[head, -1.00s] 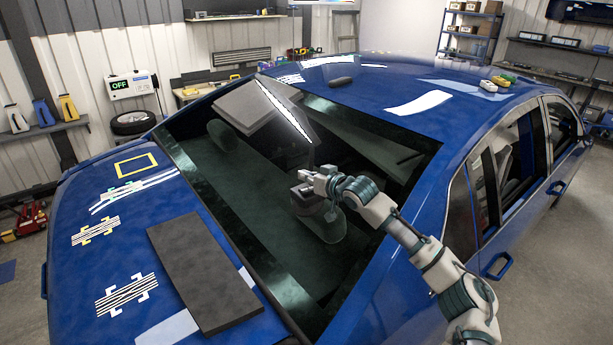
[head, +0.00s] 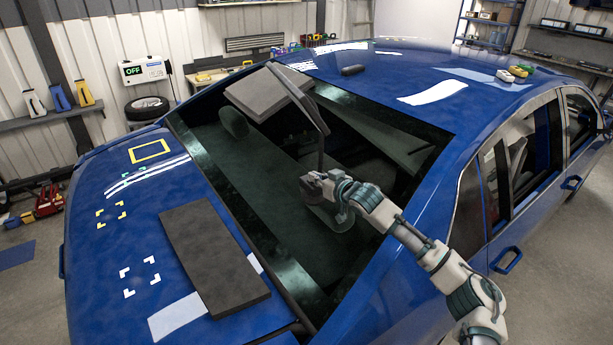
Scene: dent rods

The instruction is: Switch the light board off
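The light board (head: 300,100) is a thin, tilted dark panel above the windshield opening of the blue car (head: 350,93). Its edge strip shows no glow. A thin dark stem (head: 321,152) runs down from it. My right gripper (head: 314,183) is at the lower end of this stem, in front of the windshield. I cannot tell whether its fingers touch anything or how far they are apart. A white wall box (head: 144,70) at the back left reads OFF in green. My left gripper is not in view.
A dark grey pad (head: 214,258) lies on the hood. White corner marks (head: 140,276) and yellow corner marks (head: 111,214) are on the paint. A shelf (head: 47,120) stands at left.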

